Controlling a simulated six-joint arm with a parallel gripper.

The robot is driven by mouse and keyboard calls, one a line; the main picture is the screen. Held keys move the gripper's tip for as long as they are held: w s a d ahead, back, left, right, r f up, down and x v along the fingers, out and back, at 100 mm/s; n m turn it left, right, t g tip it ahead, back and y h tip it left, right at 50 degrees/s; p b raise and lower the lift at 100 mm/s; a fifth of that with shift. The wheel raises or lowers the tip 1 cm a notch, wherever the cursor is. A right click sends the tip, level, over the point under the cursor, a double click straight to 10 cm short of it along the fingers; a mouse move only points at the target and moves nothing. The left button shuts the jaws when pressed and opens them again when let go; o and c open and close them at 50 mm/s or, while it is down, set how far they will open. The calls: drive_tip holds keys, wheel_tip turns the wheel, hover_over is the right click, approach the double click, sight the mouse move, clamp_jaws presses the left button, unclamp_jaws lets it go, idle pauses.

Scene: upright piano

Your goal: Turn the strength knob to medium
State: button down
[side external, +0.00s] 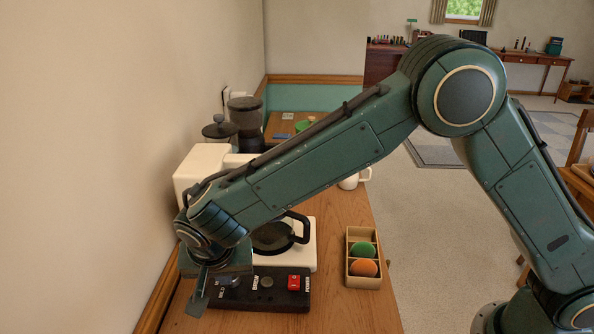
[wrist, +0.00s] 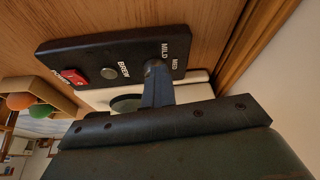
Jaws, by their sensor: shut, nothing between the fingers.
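The strength knob (side external: 231,282) is a small dark round knob at the left end of the black control panel (side external: 262,300) in the side external view. In the wrist view the panel (wrist: 100,52) shows MILD and MED lettering beside the knob. My gripper (side external: 198,305) is shut and empty, pointing down at the panel's left end. In the wrist view the tip of my gripper (wrist: 154,70) overlaps the knob and hides most of it. I cannot tell whether they touch, and the knob's setting cannot be read.
The panel also carries a round BREW button (side external: 267,282) and a red POWER switch (side external: 293,282). The white coffee machine with a black-handled carafe (side external: 298,230) stands behind. A wooden box (side external: 352,272) with green and orange items is at right. The wall is close on the left.

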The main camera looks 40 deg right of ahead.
drive_tip(key=s+a, duration=0.2)
drive_tip(key=a, duration=0.1)
drive_tip(key=shift+s+r, duration=0.15)
drive_tip(key=shift+s, duration=0.2)
drive_tip(key=v, duration=0.9)
drive_tip(key=shift+a+r, duration=0.3)
drive_tip(key=shift+a, duration=0.15)
drive_tip(key=shift+w, duration=0.1)
drive_tip(key=s+d+r+n+y, duration=0.15)
drive_tip(key=d+r, duration=0.45)
drive_tip(key=d, duration=0.6)
drive_tip(key=s+d+r+n, duration=0.2)
drive_tip(key=d+r, duration=0.3)
drive_tip(key=d, duration=0.6)
drive_tip(key=s+d+f+n+t, duration=0.1)
drive_tip(key=s+d+n, duration=0.1)
drive_tip(key=s+d, duration=0.3)
drive_tip(key=s+d+n+t, duration=0.1)
drive_tip(key=s+d, duration=0.5)
drive_tip(key=s, duration=0.6)
drive_tip(key=shift+s+d+f+n+y, duration=0.25)
drive_tip(key=shift+f+n+y, duration=0.1)
drive_tip(key=shift+f+y, duration=0.1)
